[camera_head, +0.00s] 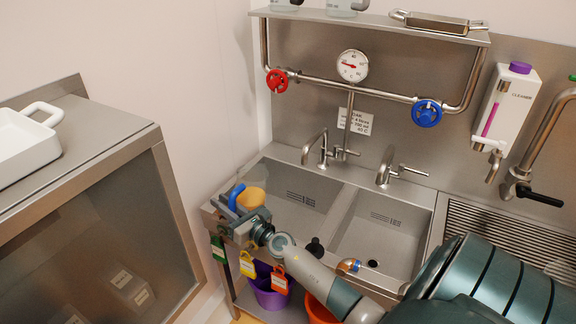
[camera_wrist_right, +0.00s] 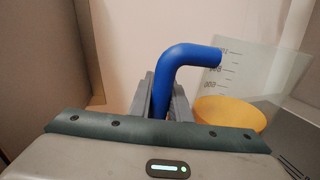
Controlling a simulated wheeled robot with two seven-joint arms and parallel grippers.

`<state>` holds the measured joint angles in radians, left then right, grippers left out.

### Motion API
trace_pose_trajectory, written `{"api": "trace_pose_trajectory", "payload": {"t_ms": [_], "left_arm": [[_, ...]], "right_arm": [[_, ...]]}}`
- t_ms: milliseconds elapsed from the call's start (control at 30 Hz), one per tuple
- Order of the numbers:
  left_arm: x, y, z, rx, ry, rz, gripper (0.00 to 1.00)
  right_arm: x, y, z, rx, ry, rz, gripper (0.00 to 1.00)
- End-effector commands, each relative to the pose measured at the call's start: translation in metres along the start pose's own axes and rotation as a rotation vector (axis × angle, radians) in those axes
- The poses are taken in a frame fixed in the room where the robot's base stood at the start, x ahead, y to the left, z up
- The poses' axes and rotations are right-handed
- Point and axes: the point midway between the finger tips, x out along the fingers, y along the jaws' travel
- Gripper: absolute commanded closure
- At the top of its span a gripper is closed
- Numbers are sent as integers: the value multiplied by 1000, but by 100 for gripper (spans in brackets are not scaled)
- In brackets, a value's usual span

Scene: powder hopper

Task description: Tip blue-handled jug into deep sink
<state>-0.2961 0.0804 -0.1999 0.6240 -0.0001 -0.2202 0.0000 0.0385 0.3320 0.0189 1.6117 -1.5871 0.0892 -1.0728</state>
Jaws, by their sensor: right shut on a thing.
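The jug is clear with dark measuring marks, a blue handle (camera_head: 236,197) and yellow-orange contents (camera_head: 251,198). In the wrist view, the blue handle (camera_wrist_right: 180,65) stands between the grey fingers of my right gripper (camera_wrist_right: 162,98), which is shut on it. The clear wall (camera_wrist_right: 255,65) and yellow contents (camera_wrist_right: 230,113) are right of the handle. In the head view, my right gripper (camera_head: 238,216) holds the jug at the left end of the sink unit. My left gripper is out of view.
Taps (camera_head: 318,150) stand behind the basins, below a pipe with red (camera_head: 277,80) and blue (camera_head: 426,113) valve wheels. Coloured tags (camera_head: 247,264) and purple (camera_head: 268,292) and orange (camera_head: 318,310) buckets are at the front. A cabinet (camera_head: 100,215) stands at left.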

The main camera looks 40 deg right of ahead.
Motion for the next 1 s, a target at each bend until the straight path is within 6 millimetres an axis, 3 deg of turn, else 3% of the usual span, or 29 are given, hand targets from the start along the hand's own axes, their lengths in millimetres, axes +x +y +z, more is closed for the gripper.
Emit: {"api": "trace_pose_trajectory", "payload": {"t_ms": [33,167,1000], "left_arm": [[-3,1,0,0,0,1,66],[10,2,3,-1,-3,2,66],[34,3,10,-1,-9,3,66]], "right_arm": [[1,0,10,21,-13,0,100],[-1,-4,8,82,-31,0,100],[-11,-35,48,480,-168,1,100]]}}
